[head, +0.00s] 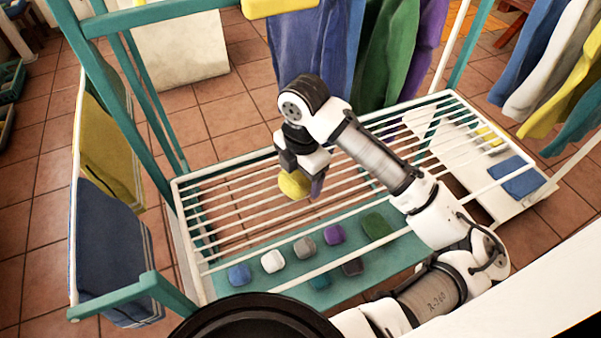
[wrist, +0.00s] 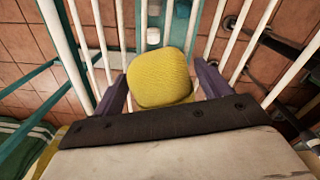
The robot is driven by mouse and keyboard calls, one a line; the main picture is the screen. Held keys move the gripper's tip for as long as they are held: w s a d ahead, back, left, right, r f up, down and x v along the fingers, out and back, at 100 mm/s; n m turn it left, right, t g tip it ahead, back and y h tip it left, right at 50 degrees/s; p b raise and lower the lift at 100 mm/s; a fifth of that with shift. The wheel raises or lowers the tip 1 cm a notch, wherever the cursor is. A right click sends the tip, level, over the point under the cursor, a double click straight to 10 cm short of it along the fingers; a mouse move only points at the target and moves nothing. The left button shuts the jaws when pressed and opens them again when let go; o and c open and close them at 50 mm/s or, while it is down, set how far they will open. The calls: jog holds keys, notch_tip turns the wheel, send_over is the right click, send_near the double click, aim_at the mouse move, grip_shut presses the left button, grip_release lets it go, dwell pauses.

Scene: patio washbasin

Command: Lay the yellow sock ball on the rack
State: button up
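The yellow sock ball (head: 294,184) sits between the purple fingers of my gripper (head: 300,188) at the slatted white rack (head: 237,186). I cannot tell whether the ball touches the bars. One finger is partly hidden behind the ball in the head view.
Blue (head: 239,274), white (head: 273,261), purple (head: 334,234), green (head: 378,225) and other sock balls lie on the teal shelf below the bars. Clothes (head: 390,50) hang behind. A folded blue cloth (head: 517,177) lies at right. Several bars on the left are bare.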

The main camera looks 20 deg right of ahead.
jog(key=shift+o, duration=0.2)
jog(key=shift+r, duration=0.15)
jog(key=shift+r+p, duration=0.25)
jog(key=shift+p, duration=0.05)
jog(key=r, duration=1)
jog(key=shift+s+d+r, duration=0.1)
jog(key=shift+s+r, duration=0.1)
jog(key=shift+r, duration=0.65)
